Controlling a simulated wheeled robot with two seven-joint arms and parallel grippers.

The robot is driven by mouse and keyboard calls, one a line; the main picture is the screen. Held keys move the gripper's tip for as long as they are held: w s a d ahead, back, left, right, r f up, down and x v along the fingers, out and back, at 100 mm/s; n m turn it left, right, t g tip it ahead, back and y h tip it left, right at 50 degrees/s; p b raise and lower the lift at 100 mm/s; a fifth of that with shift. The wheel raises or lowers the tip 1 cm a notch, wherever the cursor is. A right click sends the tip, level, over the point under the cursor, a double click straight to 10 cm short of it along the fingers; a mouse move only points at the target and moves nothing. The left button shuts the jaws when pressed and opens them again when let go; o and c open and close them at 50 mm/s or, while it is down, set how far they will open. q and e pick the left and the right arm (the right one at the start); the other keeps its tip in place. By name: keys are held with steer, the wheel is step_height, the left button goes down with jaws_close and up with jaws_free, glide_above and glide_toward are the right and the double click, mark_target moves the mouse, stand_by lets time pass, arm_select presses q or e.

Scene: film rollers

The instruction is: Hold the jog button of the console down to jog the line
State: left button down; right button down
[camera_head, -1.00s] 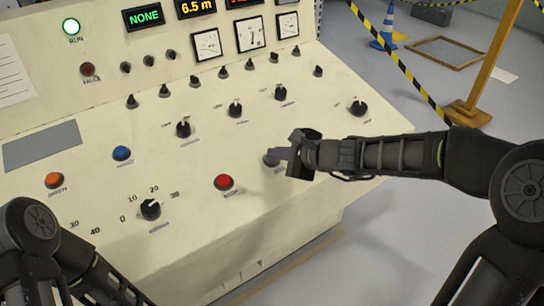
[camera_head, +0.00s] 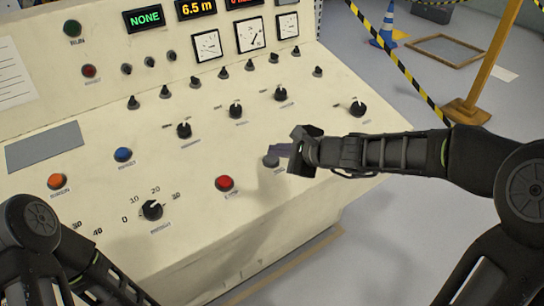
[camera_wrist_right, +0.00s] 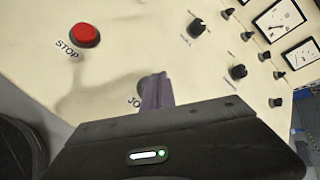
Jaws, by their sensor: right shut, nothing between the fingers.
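The grey jog button (camera_head: 271,161) sits on the console's sloped cream panel (camera_head: 330,190), right of the red stop button (camera_head: 224,183). My right gripper (camera_head: 278,150) is shut and empty, with its fingertips at the jog button. In the right wrist view the shut fingers (camera_wrist_right: 157,90) cover most of the button (camera_wrist_right: 143,86) and part of its "JO..." label. I cannot tell whether the tips touch the button or stand just above it. The run lamp (camera_head: 72,28) is dark. My left arm shows at the lower left, but its gripper is out of view.
A blue button (camera_head: 122,154), an orange button (camera_head: 57,181) and a dial knob (camera_head: 151,209) lie to the left. Several black knobs and gauges stand farther back.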

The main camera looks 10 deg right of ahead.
steer(key=r+p, duration=0.2)
steer(key=s+r+p, duration=0.1)
steer(key=r+p, duration=0.1)
steer(key=r, duration=0.1)
steer(key=shift+d, duration=0.2)
steer(key=shift+s+f, duration=0.1)
stand_by(0.5)
